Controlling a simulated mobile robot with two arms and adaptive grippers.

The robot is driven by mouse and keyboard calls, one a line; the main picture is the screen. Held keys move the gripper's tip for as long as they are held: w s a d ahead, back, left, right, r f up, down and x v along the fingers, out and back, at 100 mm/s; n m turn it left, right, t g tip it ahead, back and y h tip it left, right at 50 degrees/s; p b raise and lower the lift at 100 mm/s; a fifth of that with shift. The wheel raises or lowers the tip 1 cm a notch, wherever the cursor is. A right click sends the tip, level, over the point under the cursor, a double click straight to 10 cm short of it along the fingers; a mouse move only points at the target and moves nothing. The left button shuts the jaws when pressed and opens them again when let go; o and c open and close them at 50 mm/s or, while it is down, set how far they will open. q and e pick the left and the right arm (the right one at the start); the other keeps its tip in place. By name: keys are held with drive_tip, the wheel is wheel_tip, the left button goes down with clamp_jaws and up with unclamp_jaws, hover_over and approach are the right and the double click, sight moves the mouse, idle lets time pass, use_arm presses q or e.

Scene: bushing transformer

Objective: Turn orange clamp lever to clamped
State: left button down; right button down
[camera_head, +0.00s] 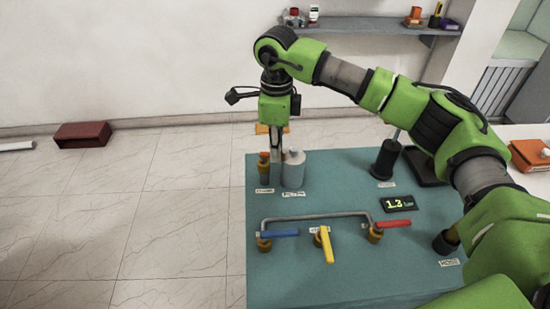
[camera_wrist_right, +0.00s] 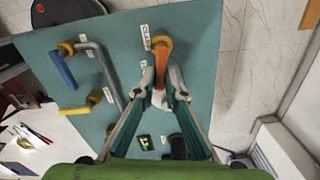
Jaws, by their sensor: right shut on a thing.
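The orange clamp lever (camera_wrist_right: 165,50) shows in the right wrist view, rising from its round brass base beside a white label and running down between my fingers. In the head view its base (camera_head: 264,173) stands at the back left of the teal table, left of a grey-white cylinder (camera_head: 293,171). My right gripper (camera_head: 277,148) points down at the lever and hides part of it. In the right wrist view the right gripper (camera_wrist_right: 158,97) has its fingertips closed together on the lever. The exact contact is partly hidden. My left gripper is not in view.
The teal table (camera_head: 300,272) carries a bent grey pipe (camera_head: 315,216), blue (camera_head: 280,233), yellow (camera_head: 327,246) and red (camera_head: 394,223) valve levers, and a display (camera_head: 397,203). A dark post (camera_head: 386,160) stands back right. Floor left of the table is clear near its edge.

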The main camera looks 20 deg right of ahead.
drive_tip(key=shift+w+d+r+n+b, duration=0.1)
drive_tip(key=shift+w+n+b, duration=0.15)
drive_tip(key=shift+n, duration=0.35)
drive_tip(key=shift+w+d+n+b, duration=0.15)
drive_tip(key=shift+n+b, duration=0.2)
drive_tip(key=shift+n, duration=0.25)
drive_tip(key=shift+a, duration=0.1)
drive_tip(key=c, duration=2.1)
unclamp_jaws()
wheel_tip(320, 180, up, 12)
drive_tip(key=shift+r, duration=0.1)
